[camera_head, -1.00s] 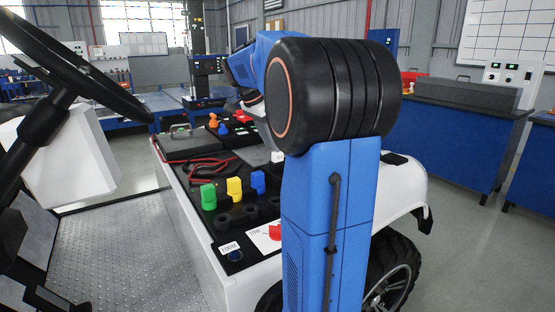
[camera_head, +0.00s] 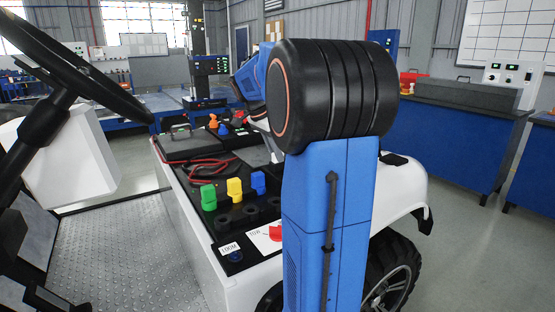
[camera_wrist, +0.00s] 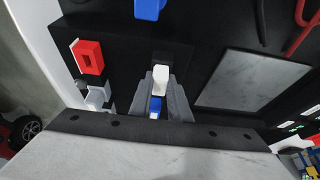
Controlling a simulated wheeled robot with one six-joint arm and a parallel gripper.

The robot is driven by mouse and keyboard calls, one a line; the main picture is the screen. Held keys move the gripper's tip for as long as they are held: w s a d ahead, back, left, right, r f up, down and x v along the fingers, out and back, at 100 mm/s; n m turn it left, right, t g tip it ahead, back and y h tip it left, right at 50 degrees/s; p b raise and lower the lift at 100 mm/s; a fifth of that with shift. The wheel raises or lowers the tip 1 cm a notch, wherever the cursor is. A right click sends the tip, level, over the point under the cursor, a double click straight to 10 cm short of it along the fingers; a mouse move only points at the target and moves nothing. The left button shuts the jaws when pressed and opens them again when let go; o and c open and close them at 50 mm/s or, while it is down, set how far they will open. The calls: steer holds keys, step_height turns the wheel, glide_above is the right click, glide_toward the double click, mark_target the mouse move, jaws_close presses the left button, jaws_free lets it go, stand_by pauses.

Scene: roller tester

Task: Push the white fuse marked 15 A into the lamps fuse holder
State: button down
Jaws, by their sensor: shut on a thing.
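In the wrist view, my gripper (camera_wrist: 159,84) is shut on a small white block, the white fuse (camera_wrist: 161,79), between its two grey fingers. Its 15 A mark cannot be read. A dark socket-like block (camera_wrist: 160,54) lies just beyond the fuse on the black panel; I cannot tell whether they touch or whether it is the lamps holder. A small blue piece (camera_wrist: 155,106) shows between the fingers, nearer the wrist. In the head view my arm hides the gripper and the fuse.
A red block (camera_wrist: 88,57) and a white piece (camera_wrist: 97,97) sit left of the fingers. A grey plate (camera_wrist: 250,80) lies to the right. In the head view, green (camera_head: 208,197), yellow (camera_head: 234,188) and blue (camera_head: 258,182) plugs stand on the black panel.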

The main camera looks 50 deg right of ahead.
steer(key=shift+r, duration=0.15)
step_height(320, 180, up, 10)
stand_by(0.5)
steer(key=shift+a, duration=0.2)
